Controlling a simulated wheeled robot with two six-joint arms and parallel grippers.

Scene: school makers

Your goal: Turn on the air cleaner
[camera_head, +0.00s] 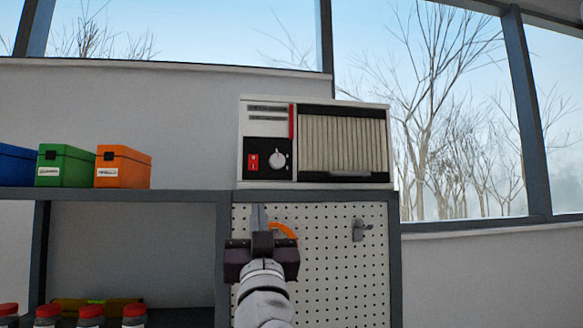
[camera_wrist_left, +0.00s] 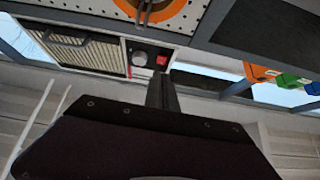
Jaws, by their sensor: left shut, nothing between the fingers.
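The air cleaner (camera_head: 343,143) is a white box with a pleated filter front. It stands on the shelf at the upper middle of the head view and also shows, turned over, in the left wrist view (camera_wrist_left: 82,50). Its dark panel at lower left carries a red switch (camera_head: 252,161) and a round pale knob (camera_head: 277,160). Both show in the wrist view too: the red switch (camera_wrist_left: 162,60) and the knob (camera_wrist_left: 139,57). My left gripper (camera_head: 258,212) is shut and empty. In the head view its fingertips appear below the switch, apart from it. My right gripper is not in view.
Green (camera_head: 66,165) and orange (camera_head: 123,167) boxes stand on the shelf at left. Below the cleaner is a white pegboard (camera_head: 330,255) with a round orange-edged item (camera_head: 285,230) and a hook (camera_head: 360,229). Red-lidded jars (camera_head: 91,313) stand lower left.

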